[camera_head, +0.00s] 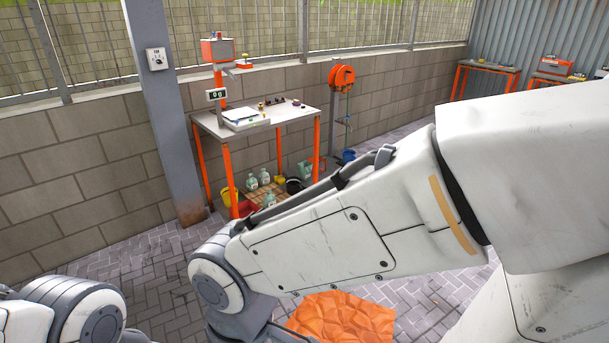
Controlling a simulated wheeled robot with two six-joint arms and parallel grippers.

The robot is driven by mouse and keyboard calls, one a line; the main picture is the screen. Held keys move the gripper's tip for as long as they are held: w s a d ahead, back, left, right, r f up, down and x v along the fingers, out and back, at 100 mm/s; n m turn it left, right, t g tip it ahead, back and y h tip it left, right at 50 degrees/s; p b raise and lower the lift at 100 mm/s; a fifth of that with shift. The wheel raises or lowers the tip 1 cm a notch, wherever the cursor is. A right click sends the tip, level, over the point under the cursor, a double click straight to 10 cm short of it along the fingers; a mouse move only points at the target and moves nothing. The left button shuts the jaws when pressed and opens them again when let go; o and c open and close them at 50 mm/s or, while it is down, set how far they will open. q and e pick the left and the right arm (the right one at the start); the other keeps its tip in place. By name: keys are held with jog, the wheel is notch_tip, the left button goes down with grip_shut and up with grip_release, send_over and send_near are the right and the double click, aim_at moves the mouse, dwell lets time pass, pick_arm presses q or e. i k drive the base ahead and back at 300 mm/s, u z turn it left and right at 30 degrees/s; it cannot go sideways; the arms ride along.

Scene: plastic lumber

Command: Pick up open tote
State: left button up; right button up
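I cannot make out an open tote for certain. An orange, crumpled-looking thing (345,318) shows at the bottom edge, on or above the paving. Its lower part is cut off by the frame, and my arm covers part of its left and upper sides. I cannot tell whether it is a tote or what it holds. My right arm crosses the view from the right to the bottom centre, and part of my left arm shows at the bottom left. Neither gripper's fingers are in view.
A metal table (257,120) with orange legs stands by the block wall, carrying a scale (243,117). A grey post (165,120) rises left. Paving between is clear.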

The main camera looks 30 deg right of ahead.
aim_at(305, 172)
jog(key=z, duration=1.65)
jog(key=i, duration=6.2)
jog(key=u, duration=3.1)
